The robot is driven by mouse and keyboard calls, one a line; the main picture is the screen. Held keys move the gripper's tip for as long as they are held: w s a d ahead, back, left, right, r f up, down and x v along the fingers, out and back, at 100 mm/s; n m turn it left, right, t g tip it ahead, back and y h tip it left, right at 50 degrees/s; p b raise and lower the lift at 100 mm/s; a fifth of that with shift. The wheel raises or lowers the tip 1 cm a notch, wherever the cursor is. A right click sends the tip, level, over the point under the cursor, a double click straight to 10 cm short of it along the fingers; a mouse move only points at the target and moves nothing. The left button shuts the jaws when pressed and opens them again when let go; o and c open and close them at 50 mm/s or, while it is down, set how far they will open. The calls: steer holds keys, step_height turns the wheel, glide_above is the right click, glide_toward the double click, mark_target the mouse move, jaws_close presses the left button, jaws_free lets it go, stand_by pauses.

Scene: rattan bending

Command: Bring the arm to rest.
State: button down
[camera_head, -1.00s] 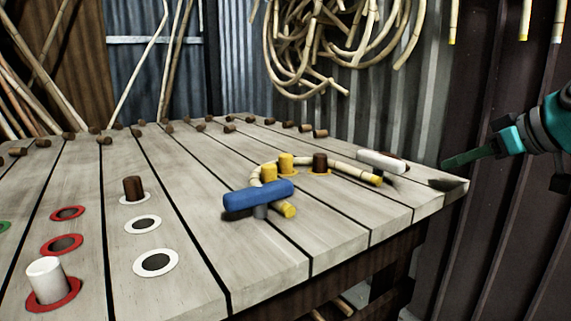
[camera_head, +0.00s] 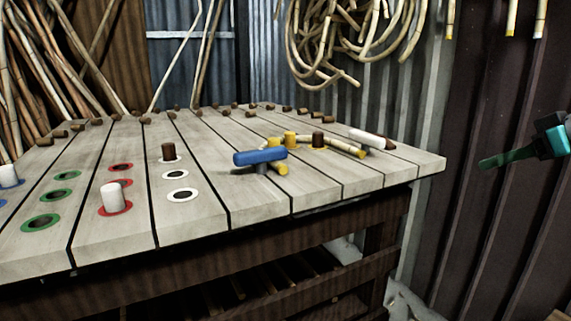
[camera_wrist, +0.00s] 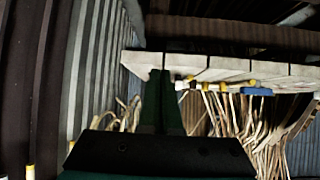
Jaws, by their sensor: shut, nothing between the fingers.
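My gripper (camera_head: 494,161) is at the right of the head view, beyond the table's right edge and in front of the dark corrugated wall. Its teal-green fingers are together with nothing between them. In the wrist view my gripper (camera_wrist: 161,78) points toward the table, which appears upside down there. The wooden table (camera_head: 225,206) is at the left and middle of the head view. On it a bent rattan piece (camera_head: 346,147) with yellow ends curves by yellow and brown pegs. A blue-handled clamp (camera_head: 260,156) sits at its near end and a white-handled one (camera_head: 371,138) at its far end.
A white peg (camera_head: 113,197) stands in a red-ringed hole, and a brown peg (camera_head: 168,152) stands in another hole. Several short brown pegs line the table's back. Rattan coils (camera_head: 335,40) hang on the wall, and poles lean at the left.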

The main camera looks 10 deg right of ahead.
steer(key=s+a+f+g+p, duration=0.1)
steer(key=a+f+g+p, duration=0.3)
steer(key=a, duration=0.8)
steer(key=s+a+f+g+p, duration=0.1)
steer(key=a+f+g, duration=0.35)
steer(key=a, duration=0.75)
steer(key=s+a+f+m+g+h+p, duration=0.1)
steer(key=s+a+f+g+p, duration=0.1)
steer(key=s+f, duration=0.6)
steer(key=s+a+f+m+g+h+p, duration=0.1)
steer(key=s+f+m+g+h+p, duration=0.1)
steer(key=s+f, duration=0.6)
steer(key=s, duration=0.3)
steer(key=shift+s+a+f, duration=0.15)
steer(key=shift+a+f, duration=0.2)
